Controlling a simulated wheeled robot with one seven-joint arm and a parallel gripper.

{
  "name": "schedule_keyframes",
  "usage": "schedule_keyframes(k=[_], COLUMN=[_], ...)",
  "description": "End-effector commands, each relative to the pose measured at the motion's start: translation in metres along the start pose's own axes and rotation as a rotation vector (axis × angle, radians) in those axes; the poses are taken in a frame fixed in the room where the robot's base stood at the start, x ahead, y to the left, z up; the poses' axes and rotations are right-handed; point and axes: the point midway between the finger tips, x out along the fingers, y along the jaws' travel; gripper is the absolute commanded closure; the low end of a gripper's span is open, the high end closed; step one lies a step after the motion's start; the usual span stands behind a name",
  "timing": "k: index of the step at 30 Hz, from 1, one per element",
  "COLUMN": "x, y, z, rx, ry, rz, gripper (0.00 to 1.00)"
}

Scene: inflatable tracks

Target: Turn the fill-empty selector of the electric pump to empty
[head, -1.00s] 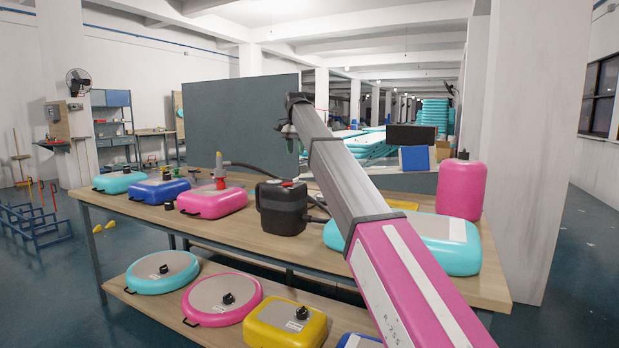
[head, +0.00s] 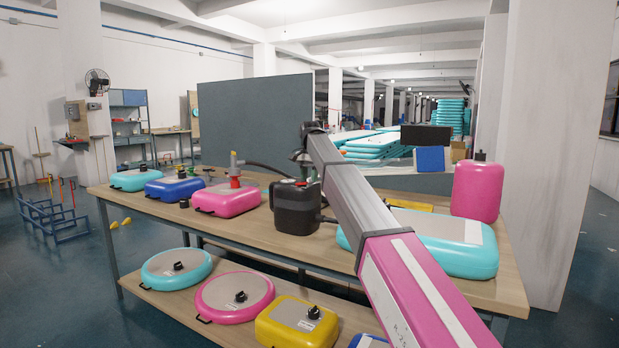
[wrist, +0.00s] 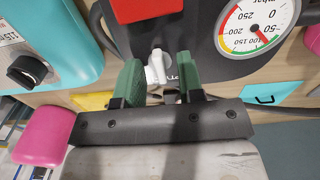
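The electric pump (head: 296,212) is a black box with a red part on top, standing on the workbench. In the wrist view the pump's dark body (wrist: 205,58) fills the upper middle, with a round pressure gauge (wrist: 257,22) showing upside down. The small white fill-empty selector (wrist: 157,68) sticks out from the pump's face. My gripper (wrist: 159,82) has green fingers, one on each side of the selector, with visible gaps. It is open. In the head view my gripper (head: 303,157) is above and behind the pump, partly hidden by my arm.
The workbench (head: 470,284) also holds a pink inflatable (head: 226,201), a blue one (head: 173,189), a large turquoise one (head: 460,246) and a pink canister (head: 476,190). A black hose (head: 262,168) runs behind the pump. A grey partition (head: 250,120) stands behind the bench.

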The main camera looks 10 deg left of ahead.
Motion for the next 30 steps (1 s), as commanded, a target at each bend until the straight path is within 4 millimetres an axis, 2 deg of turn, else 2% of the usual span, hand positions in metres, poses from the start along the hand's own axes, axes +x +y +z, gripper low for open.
schedule_keyframes(k=[4,5,6,8,20,30], x=[-0.0002,-0.0002,-0.0002,-0.0003,-0.0005,-0.0006], y=[-0.0001,-0.0001,-0.0001,-0.0001,-0.0002,-0.0004], z=[-0.0002,-0.0002,-0.0002,-0.0001,-0.0001,-0.0001], rx=[0.0,0.0,0.0,0.0,-0.037,-0.252], ry=[0.0,0.0,0.0,0.0,0.0,0.0], rz=[0.0,0.0,0.0,0.0,0.0,-0.001], gripper=[0.65,0.68,0.81,1.0,1.0,1.0])
